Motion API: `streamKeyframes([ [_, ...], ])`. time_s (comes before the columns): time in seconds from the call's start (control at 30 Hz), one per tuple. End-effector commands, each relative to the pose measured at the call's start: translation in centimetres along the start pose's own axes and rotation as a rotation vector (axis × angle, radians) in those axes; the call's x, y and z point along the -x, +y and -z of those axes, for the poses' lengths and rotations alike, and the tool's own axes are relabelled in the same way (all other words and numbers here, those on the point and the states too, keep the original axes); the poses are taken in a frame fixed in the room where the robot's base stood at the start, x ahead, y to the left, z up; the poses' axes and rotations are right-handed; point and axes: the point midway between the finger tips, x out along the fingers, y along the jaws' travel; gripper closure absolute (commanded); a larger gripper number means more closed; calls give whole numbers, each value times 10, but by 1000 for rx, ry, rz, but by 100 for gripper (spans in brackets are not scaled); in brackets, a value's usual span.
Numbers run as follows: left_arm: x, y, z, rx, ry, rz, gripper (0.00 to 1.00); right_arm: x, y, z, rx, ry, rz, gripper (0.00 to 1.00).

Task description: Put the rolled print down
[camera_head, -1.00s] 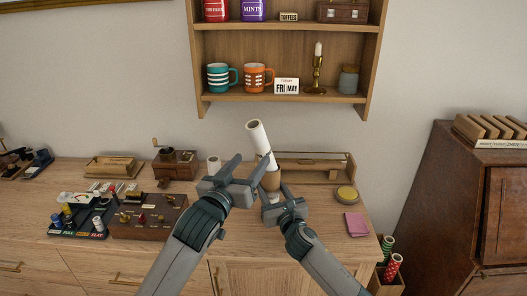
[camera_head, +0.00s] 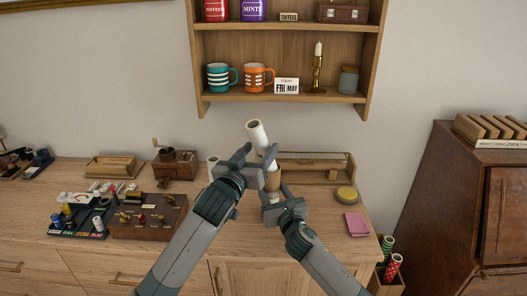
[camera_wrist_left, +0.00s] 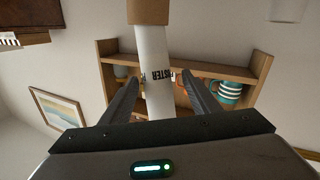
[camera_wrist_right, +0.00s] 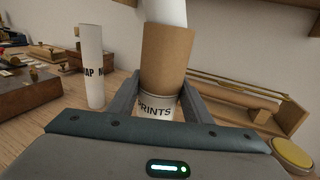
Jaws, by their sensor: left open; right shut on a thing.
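The rolled print is a white roll (camera_head: 257,132) marked "POSTER", tilted in the head view. Its lower end appears to be inside a brown tube (camera_wrist_right: 168,58) with a white "PRINTS" label. My right gripper (camera_wrist_right: 155,100) is shut on the tube near that label. My left gripper (camera_head: 258,158) is open, its fingers on either side of the white roll (camera_wrist_left: 155,75) in the left wrist view, with a gap at each side. The print's far end inside the tube is hidden.
Another white roll (camera_wrist_right: 92,65) stands on the desk to the left of the tube. A wooden rack (camera_head: 310,178) is behind, with a yellow tin (camera_head: 346,193) and pink pad (camera_head: 356,224) at right.

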Motion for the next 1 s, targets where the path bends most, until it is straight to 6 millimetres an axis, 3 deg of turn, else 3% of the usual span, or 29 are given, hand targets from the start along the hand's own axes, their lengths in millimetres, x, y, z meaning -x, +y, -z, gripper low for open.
streamKeyframes([
  [0.43, -5, 1, 0, 0, 0, 0, 44, 0, 0, 0, 0, 0, 0, 79],
  [0.8, -44, 4, 5, 0, 1, 0, 44, 0, 0, 0, 0, 0, 0, 79],
  [1.0, -54, 4, 4, -1, 0, 0, 44, 0, 0, 0, 0, 0, 0, 79],
])
